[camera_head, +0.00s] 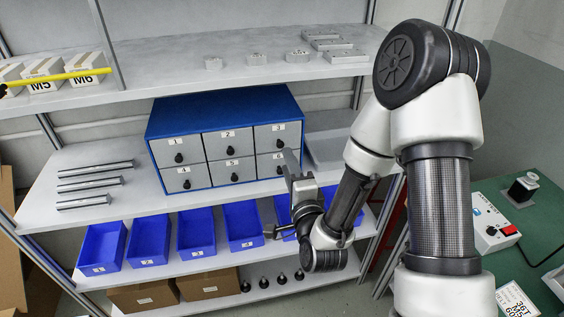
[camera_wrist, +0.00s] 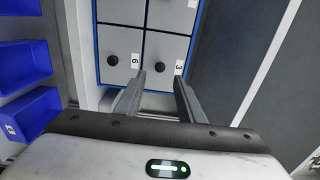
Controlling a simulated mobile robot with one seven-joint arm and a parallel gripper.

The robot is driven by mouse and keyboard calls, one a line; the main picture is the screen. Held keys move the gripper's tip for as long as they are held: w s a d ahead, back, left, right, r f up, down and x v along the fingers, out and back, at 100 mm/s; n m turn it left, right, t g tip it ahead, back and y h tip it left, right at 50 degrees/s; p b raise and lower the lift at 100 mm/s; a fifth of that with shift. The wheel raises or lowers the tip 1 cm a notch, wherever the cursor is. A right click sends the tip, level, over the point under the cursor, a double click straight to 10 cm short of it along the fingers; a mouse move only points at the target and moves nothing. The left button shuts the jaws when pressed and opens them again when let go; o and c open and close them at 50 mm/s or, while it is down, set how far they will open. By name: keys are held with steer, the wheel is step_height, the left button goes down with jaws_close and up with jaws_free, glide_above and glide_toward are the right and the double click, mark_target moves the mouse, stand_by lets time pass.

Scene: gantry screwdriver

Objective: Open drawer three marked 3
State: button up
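The blue drawer cabinet (camera_head: 222,103) stands on the middle shelf with two rows of grey drawers. Drawer 3 (camera_head: 268,134), top right, is shut and has a black knob. My gripper (camera_head: 288,162) is in front of the cabinet's lower right and partly hides drawer 6 below drawer 3. In the wrist view, turned sideways, drawer 3 (camera_wrist: 164,49) shows its label and black knob (camera_wrist: 179,66). Drawer 6 (camera_wrist: 120,42) is to its left. My gripper (camera_wrist: 160,82) is open and empty, its fingers pointing toward the drawers.
Blue bins (camera_head: 196,232) line the shelf below, with the right ones behind my arm. Metal bars (camera_head: 90,185) lie left of the cabinet. An upper shelf (camera_head: 210,77) with metal parts overhangs it. A green table (camera_head: 522,230) with a control box stands at right.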

mark_target(281, 146)
steer(key=b+x, duration=0.4)
steer(key=x, duration=0.1)
steer(key=shift+w+a+b, duration=0.1)
steer(key=shift+w+b, duration=0.2)
steer(key=shift+w+a, duration=0.25)
steer(key=shift+w, duration=0.45)
steer(key=shift+c, duration=0.4)
jaws_close()
